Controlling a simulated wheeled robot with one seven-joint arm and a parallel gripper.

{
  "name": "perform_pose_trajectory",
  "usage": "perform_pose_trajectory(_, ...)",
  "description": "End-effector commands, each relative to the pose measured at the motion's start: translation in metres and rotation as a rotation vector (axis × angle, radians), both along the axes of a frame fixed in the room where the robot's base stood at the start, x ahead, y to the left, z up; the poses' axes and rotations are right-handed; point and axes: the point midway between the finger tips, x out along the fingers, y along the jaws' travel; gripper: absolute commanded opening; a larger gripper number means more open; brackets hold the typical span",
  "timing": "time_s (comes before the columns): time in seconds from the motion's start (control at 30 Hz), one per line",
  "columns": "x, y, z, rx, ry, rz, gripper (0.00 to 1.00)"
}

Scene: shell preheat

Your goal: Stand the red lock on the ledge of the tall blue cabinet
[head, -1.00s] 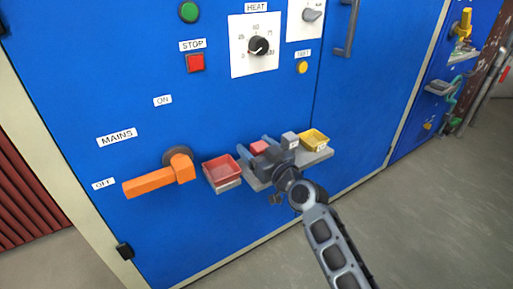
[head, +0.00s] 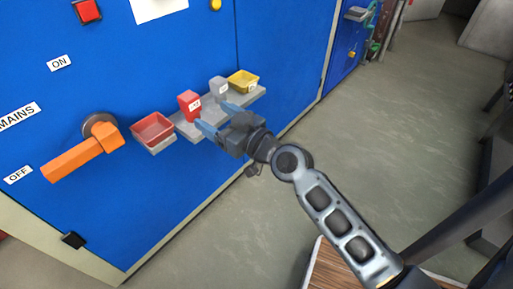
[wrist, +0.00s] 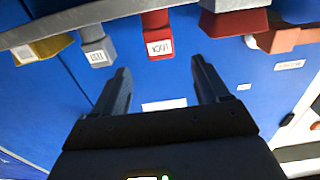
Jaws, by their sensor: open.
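The red lock (head: 190,106) stands upright on the grey ledge (head: 257,94) of the tall blue cabinet (head: 185,55). It is beside a grey block (head: 218,90), with a gap between them. My gripper (head: 220,119) is open and empty, in front of the ledge and apart from the lock. In the wrist view, which looks upside down, the lock (wrist: 157,37) shows its white label beyond and between my two spread fingers (wrist: 161,72). Its base meets the ledge strip (wrist: 115,14).
A yellow tray (head: 243,82) sits at the ledge's right end. A red bin (head: 152,130) hangs left of the ledge, and the orange mains handle (head: 80,157) sticks out further left. A wooden surface (head: 330,268) is at the bottom. Open floor (head: 390,130) lies to the right.

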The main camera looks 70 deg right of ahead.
Motion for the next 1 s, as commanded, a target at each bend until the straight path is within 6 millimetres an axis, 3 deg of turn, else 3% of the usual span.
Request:
perform_pose_trajectory(0.17, -0.003, 0.003, -0.002, 0.003, 0.005, 0.001, 0.74)
perform_pose_trajectory(0.27, -0.016, 0.017, -0.012, 0.012, 0.030, 0.003, 0.74)
perform_pose_trajectory(0.47, -0.078, 0.072, -0.042, 0.038, 0.123, 0.022, 0.74)
perform_pose_trajectory(0.6, -0.130, 0.109, -0.047, 0.043, 0.175, 0.052, 0.74)
perform_pose_trajectory(0.8, -0.202, 0.151, -0.034, 0.038, 0.228, 0.129, 0.74)
perform_pose_trajectory(1.0, -0.254, 0.179, -0.008, 0.037, 0.258, 0.222, 0.74)
